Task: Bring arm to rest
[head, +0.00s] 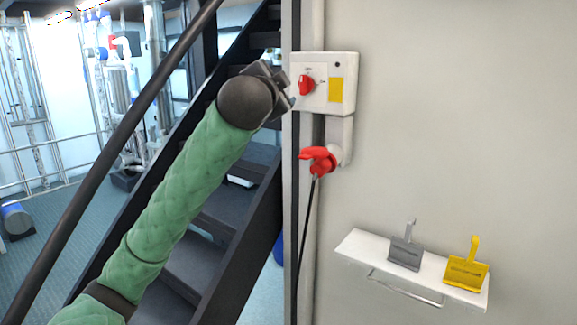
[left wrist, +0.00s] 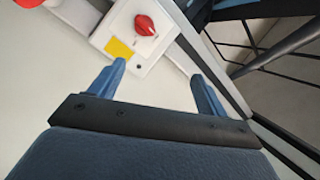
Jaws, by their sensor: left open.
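My left arm, in a green padded sleeve, reaches up from the lower left in the head view. Its gripper (head: 281,88) is raised beside the left edge of a white switch box (head: 345,97) on the wall. In the left wrist view the gripper's two blue fingers (left wrist: 164,88) stand wide apart with nothing between them. The switch box (left wrist: 158,50) lies beyond the fingers, with its red rotary knob (left wrist: 145,26) and yellow label (left wrist: 119,48) clear of them. The knob also shows in the head view (head: 306,85). My right gripper is in neither view.
A red plug (head: 318,158) with a black cable sits below the box. A white wall shelf (head: 357,246) holds a grey bracket (head: 405,252) and a yellow bracket (head: 466,270). A dark staircase (head: 215,225) with a handrail (head: 112,158) stands at the left behind my arm.

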